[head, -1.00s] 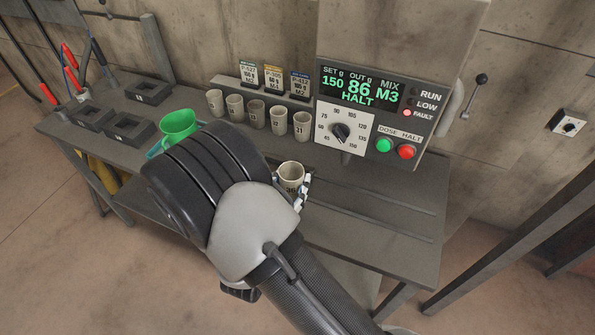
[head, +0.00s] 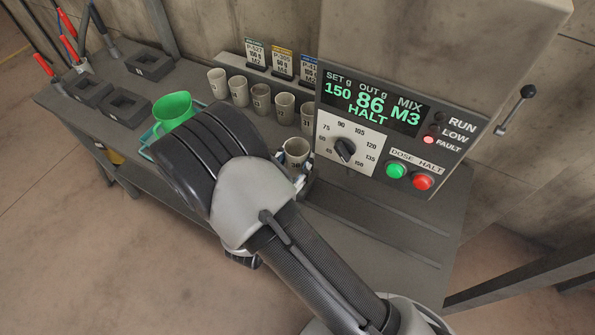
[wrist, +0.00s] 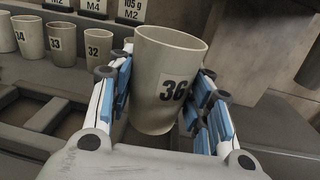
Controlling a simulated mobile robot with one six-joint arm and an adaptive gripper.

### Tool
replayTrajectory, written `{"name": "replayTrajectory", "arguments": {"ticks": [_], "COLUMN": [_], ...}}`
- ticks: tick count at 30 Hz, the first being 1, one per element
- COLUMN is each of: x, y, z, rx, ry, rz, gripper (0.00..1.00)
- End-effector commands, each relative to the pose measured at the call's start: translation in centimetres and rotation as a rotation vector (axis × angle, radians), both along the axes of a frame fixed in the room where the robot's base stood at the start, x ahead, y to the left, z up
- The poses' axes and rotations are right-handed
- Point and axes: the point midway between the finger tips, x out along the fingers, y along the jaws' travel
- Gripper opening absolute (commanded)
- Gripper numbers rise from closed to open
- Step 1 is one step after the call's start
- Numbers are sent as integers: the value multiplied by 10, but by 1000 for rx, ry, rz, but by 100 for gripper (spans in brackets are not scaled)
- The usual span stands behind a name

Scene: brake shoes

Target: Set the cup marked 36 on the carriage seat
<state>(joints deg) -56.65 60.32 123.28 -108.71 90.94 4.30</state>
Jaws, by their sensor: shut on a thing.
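The beige cup marked 36 (head: 296,152) is between the fingers of my gripper (head: 294,170), beside my arm in the head view. In the wrist view, my gripper (wrist: 165,110) is shut on the cup (wrist: 165,70), with blue pads at both sides and the 36 label facing the camera. The cup looks slightly tilted there. A dark part (head: 309,186) shows just beside and below the cup in the head view. I cannot tell whether this is the carriage seat, or whether the cup touches it; my gripper and arm hide much of that spot.
Several numbered cups (head: 261,98) stand in a row behind. The dispenser panel (head: 370,120) shows HALT, with a lit fault lamp, right of the cup. The grooved bench right (head: 390,215) is clear.

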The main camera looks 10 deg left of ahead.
Motion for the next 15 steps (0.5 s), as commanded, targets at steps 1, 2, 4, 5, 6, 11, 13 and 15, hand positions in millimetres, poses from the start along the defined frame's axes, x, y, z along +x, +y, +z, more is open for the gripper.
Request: {"name": "replayTrajectory", "arguments": {"ticks": [1,2,4,5,6,11,13,15], "x": [0,0,0,0,0,0,0,0], "y": [0,0,0,0,0,0,0,0], "z": [-8,-10,-14,-16,-19,-43,-50,-50], "rx": [0,0,1,1,0,0,0,1], "ry": [-1,-1,-1,-1,-1,0,-1,-1], "rz": [0,0,0,0,0,0,0,0], "gripper": [19,19,19,19,19,19,19,19]}}
